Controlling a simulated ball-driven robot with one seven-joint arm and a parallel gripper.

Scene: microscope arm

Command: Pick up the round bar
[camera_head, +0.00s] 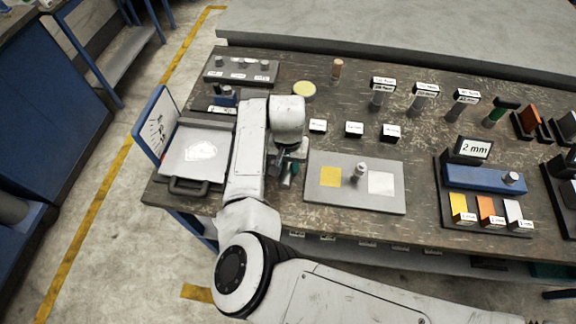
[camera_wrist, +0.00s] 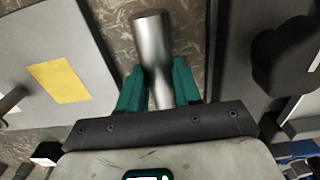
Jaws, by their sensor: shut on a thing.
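The round bar (camera_wrist: 152,50) is a plain grey metal cylinder in the wrist view. My gripper (camera_wrist: 158,85) is shut on it, with one teal finger on each side of the bar. The bar's lower part runs down between the fingers toward the gripper's dark palm. In the head view my gripper (camera_head: 288,172) is over the worn table, between the grey plate and the grey case. There the bar cannot be made out behind my arm. I cannot tell whether the bar touches the table.
The grey plate (camera_head: 335,199) with yellow and white patches and a small post lies to the right. The grey case (camera_head: 184,165) with a dark handle lies to the left. Labelled blocks (camera_head: 354,129) stand behind. A blue-topped rack (camera_head: 486,180) stands far right.

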